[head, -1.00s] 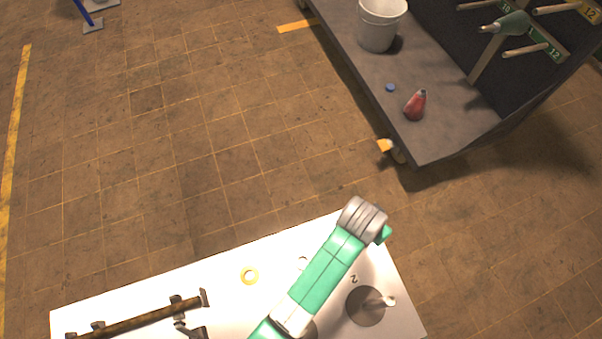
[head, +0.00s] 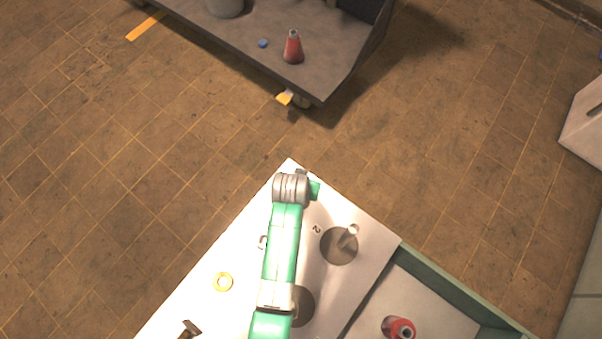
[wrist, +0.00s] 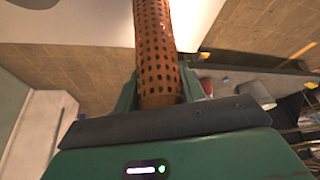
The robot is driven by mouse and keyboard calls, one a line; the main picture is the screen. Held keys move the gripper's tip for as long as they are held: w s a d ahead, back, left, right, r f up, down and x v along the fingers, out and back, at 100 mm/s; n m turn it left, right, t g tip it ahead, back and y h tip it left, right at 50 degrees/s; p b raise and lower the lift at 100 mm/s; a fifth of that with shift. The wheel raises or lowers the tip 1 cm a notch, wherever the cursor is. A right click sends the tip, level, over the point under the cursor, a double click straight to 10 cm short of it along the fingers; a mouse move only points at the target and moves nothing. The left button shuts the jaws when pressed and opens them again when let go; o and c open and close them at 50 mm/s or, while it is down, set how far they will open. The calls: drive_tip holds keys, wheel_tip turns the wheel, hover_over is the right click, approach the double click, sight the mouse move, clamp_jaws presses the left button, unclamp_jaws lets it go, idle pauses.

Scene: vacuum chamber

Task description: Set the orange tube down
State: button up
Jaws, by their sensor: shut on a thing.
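The orange tube (wrist: 155,50), perforated with rows of dark holes, shows in the wrist view. It runs from the top edge down between the green fingers of my gripper (wrist: 158,90), which is shut on it. The tube's far end is cut off by the frame. In the head view, my green arm reaches over a white table (head: 230,250) to near its far corner. The tube and fingertips are hidden there.
A green-edged tray (head: 455,282) with a red bottle (head: 397,327) adjoins at right. Beyond stands a grey cart (head: 335,72) with a red cone-shaped bottle (head: 293,48).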

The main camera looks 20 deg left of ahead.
drive_tip(key=shift+f, duration=0.35)
drive_tip(key=o, duration=1.2)
drive_tip(key=p+v, duration=0.4)
drive_tip(key=v, duration=0.8)
